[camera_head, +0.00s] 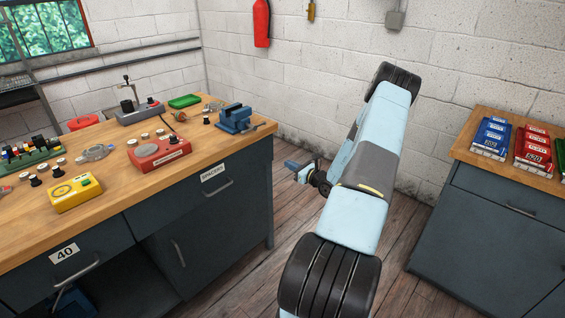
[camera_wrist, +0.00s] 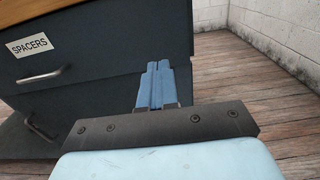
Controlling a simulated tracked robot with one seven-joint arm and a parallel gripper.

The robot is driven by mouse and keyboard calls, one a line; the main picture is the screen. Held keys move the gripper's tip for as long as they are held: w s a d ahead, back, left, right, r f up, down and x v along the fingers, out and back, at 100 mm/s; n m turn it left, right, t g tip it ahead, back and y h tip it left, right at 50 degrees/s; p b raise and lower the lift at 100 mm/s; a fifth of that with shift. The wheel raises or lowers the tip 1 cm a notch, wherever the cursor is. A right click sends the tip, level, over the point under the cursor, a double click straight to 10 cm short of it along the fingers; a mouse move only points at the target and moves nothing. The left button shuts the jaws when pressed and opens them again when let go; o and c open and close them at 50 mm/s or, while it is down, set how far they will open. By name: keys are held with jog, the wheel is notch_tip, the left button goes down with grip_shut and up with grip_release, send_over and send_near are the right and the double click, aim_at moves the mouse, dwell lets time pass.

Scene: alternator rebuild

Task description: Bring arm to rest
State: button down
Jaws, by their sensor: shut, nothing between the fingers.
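My gripper (camera_wrist: 157,72) shows in the wrist view with its two blue fingers side by side, shut and empty. It points toward the dark front of the workbench cabinet (camera_wrist: 110,75), with bare floor to its right. In the head view my gripper (camera_head: 291,165) is small, just right of the workbench's right end and below the level of its top. My light-blue arm (camera_head: 362,220) stretches up from the bottom middle of the head view and hides part of the floor and wall behind it.
A right-hand cabinet (camera_head: 490,225) carries blue and red boxes. Wooden floor (camera_head: 250,285) lies between them. A white block wall stands behind.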

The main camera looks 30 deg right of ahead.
jog(key=shift+v, duration=0.75)
jog(key=s+a+r+n+g+y, duration=0.35)
jog(key=a+r+n+g, duration=0.35)
jog(key=a+r+n, duration=0.5)
jog(key=s+a+r+n+g+y, duration=0.35)
jog(key=a+r+n+g, duration=0.4)
jog(key=a+r, duration=0.8)
jog(key=s+a+r+n+g+h, duration=0.1)
jog(key=s+a+r+n+h, duration=0.25)
jog(key=s, duration=0.25)
jog(key=s+a+r+n+h, duration=0.2)
jog(key=s+a+r+n, duration=0.15)
jog(key=s, duration=0.25)
jog(key=s+r+n+t+h, duration=0.2)
jog(key=s+r+n+h, duration=0.1)
jog(key=s, duration=0.4)
jog(key=s+r+n+t+h, duration=0.1)
jog(key=s+r+n+h, duration=0.2)
jog(key=s, duration=0.5)
jog(key=shift+d+r+t, duration=0.35)
jog(key=shift+r, duration=0.35)
jog(key=shift+s+n, duration=0.1)
jog(key=shift+n, duration=0.15)
